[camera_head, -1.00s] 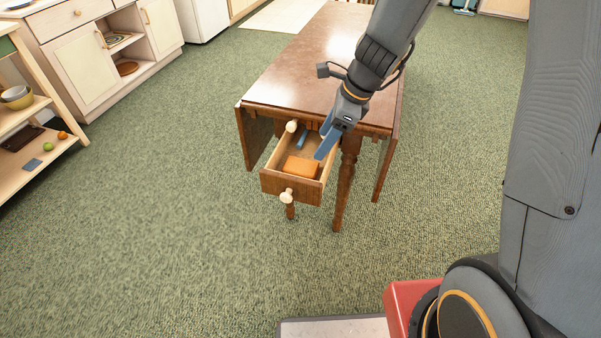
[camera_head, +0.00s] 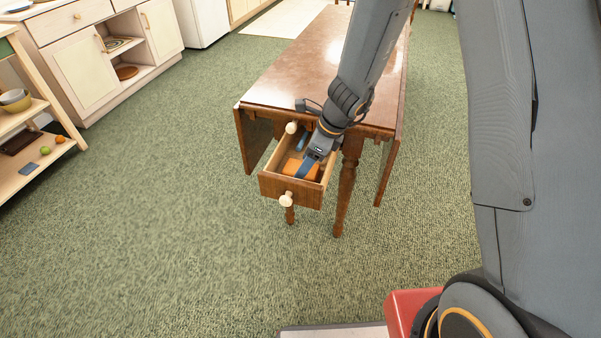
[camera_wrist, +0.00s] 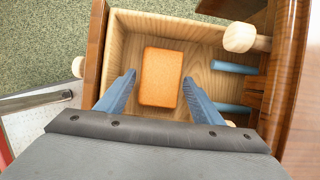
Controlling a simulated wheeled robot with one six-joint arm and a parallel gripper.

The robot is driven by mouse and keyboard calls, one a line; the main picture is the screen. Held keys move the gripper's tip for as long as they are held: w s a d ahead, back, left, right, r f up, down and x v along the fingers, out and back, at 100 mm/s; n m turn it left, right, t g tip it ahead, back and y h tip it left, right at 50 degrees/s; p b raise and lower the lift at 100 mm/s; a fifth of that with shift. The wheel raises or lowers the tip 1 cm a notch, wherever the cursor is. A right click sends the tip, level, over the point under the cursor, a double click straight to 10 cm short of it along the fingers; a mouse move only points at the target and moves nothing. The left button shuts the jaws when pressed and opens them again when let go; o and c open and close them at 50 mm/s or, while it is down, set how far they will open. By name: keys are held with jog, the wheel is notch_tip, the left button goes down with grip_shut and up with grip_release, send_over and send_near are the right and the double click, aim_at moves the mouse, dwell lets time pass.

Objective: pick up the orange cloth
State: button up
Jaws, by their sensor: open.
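The orange cloth (camera_wrist: 161,77) is a flat, folded rectangle lying on the floor of the open wooden drawer (camera_wrist: 210,35). In the head view the cloth (camera_head: 291,166) is partly hidden behind my gripper (camera_head: 305,168), which reaches down into the drawer. In the wrist view my gripper (camera_wrist: 158,88) is open, with one blue finger to the left of the cloth and the other to its right. The fingers look apart from the cloth, and nothing is held. How far the fingertips are above the drawer floor is hard to tell.
Blue-handled items (camera_wrist: 232,67) lie in the drawer to the right of the cloth in the wrist view. The drawer's walls and pale knobs (camera_head: 286,200) surround my gripper closely. The drawer sticks out of a brown drop-leaf table (camera_head: 300,70). Green carpet around it is clear.

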jog(key=shift+w+a+f, duration=0.15)
jog(key=shift+a+f, duration=0.1)
jog(key=shift+f, duration=0.4)
jog(key=shift+f, duration=0.15)
jog(key=c, duration=0.8)
notch_tip(320, 180, up, 10)
jog(key=p, duration=0.2)
jog(key=shift+r+p, duration=0.2)
jog(key=shift+p, duration=0.2)
